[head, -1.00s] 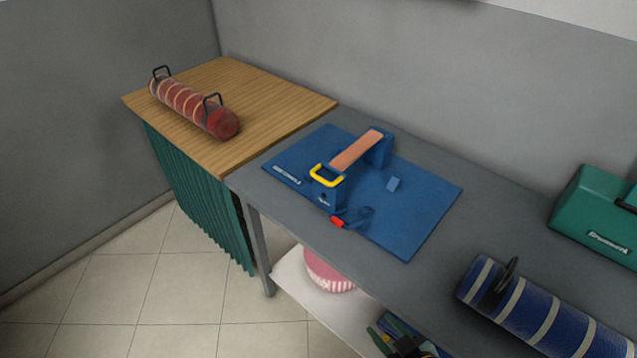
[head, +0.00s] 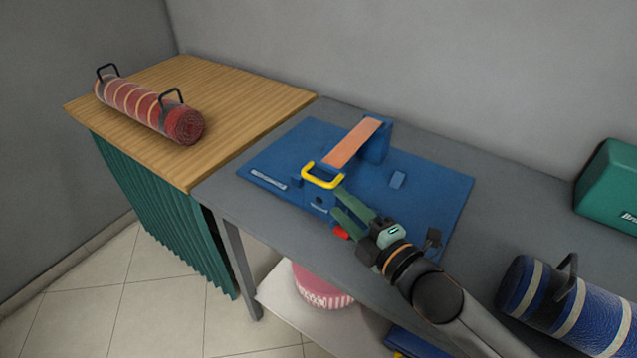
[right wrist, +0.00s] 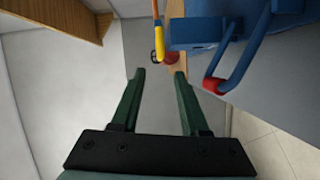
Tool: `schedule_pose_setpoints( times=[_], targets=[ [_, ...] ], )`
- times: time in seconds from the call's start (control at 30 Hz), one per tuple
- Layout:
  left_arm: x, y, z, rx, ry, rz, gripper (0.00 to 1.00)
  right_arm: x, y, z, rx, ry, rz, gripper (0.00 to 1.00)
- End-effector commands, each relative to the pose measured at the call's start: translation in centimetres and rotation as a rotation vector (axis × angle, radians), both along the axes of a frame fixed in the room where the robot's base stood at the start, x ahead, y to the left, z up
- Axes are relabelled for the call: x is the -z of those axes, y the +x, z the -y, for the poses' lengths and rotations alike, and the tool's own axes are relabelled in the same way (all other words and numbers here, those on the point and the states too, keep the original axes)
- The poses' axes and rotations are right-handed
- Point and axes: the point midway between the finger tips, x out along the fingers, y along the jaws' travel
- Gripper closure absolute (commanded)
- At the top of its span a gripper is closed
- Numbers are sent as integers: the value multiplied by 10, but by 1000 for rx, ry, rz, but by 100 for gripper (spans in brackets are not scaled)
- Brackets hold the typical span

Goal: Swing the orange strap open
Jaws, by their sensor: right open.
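The orange strap (head: 353,145) lies across between two blue blocks on a blue board (head: 432,200). Its far end is at the taller block (head: 376,150); its near end has a yellow handle (head: 323,183) over the front block (head: 318,203). My right gripper (head: 340,202) is open, its green fingers just right of the front block and handle. In the right wrist view the open fingers (right wrist: 159,76) have nothing between them; the yellow handle (right wrist: 158,42) is ahead, with the strap edge-on (right wrist: 156,9). My left gripper is out of view.
A red tab (head: 341,232) on a blue loop (right wrist: 240,62) hangs near the front block. A red roll (head: 150,108), blue roll (head: 560,305) and green case (head: 612,185) stand farther off.

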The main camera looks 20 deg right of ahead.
Motion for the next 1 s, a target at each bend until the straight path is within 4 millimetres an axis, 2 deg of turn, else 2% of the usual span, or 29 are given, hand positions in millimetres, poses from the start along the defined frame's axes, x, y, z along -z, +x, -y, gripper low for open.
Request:
schedule_pose_setpoints(
  times=[0.3,0.5,0.93,1.0],
  targets=[
    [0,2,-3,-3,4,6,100,3,49,-14,0,3,-1,55],
    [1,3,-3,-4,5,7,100,5,70,-20,0,2,-1,55],
    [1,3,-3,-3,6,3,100,6,77,-22,0,2,-3,55],
    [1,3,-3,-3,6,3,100,6,77,-22,0,2,-3,63]
  ],
)
